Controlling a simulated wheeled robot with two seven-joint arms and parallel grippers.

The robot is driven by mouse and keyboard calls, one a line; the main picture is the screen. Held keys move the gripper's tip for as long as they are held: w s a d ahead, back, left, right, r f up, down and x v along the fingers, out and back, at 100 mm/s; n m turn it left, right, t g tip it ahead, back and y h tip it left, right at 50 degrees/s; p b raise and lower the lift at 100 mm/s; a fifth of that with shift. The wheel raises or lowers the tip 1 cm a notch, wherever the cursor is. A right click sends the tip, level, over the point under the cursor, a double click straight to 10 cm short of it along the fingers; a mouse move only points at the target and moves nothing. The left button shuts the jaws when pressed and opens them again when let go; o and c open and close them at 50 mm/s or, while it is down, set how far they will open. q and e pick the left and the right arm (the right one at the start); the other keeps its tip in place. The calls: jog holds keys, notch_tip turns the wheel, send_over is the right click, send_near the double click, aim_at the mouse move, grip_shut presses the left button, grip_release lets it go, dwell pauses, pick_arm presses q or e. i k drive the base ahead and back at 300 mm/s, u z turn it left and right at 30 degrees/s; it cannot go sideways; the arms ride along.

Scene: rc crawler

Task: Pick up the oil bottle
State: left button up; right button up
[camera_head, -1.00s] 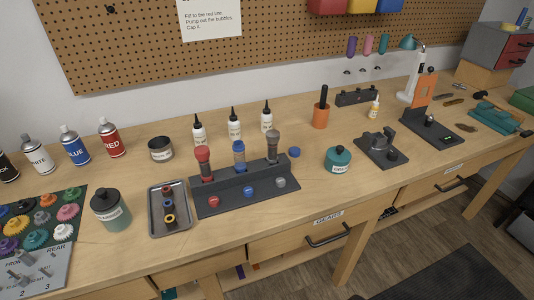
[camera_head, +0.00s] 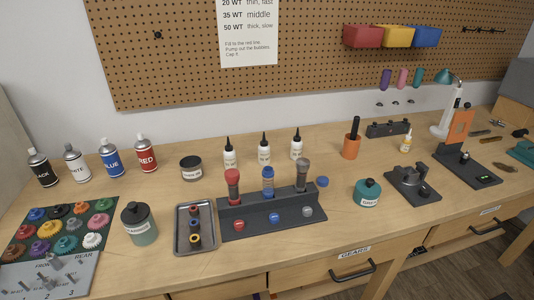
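Three white bottles with black pointed tips stand upright in a row behind the dark shock stand: a left one (camera_head: 229,156), a middle one (camera_head: 263,153) and a right one (camera_head: 296,148). Their labels are too small to read. A smaller bottle with a yellowish label (camera_head: 405,143) stands further right, by the orange cup. I cannot tell from the labels which one is the oil bottle. Neither of my grippers is in view.
The dark stand (camera_head: 265,222) holds red, blue and grey shocks in front of the bottles. A metal tray (camera_head: 182,244), a dark jar (camera_head: 190,168), a teal pot (camera_head: 367,192) and an orange cup (camera_head: 351,146) stand around. Spray cans (camera_head: 147,153) line the left back.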

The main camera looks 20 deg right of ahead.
aim_at(296, 144)
jog(key=u, duration=2.3)
jog(key=k, duration=1.65)
jog(key=z, duration=1.7)
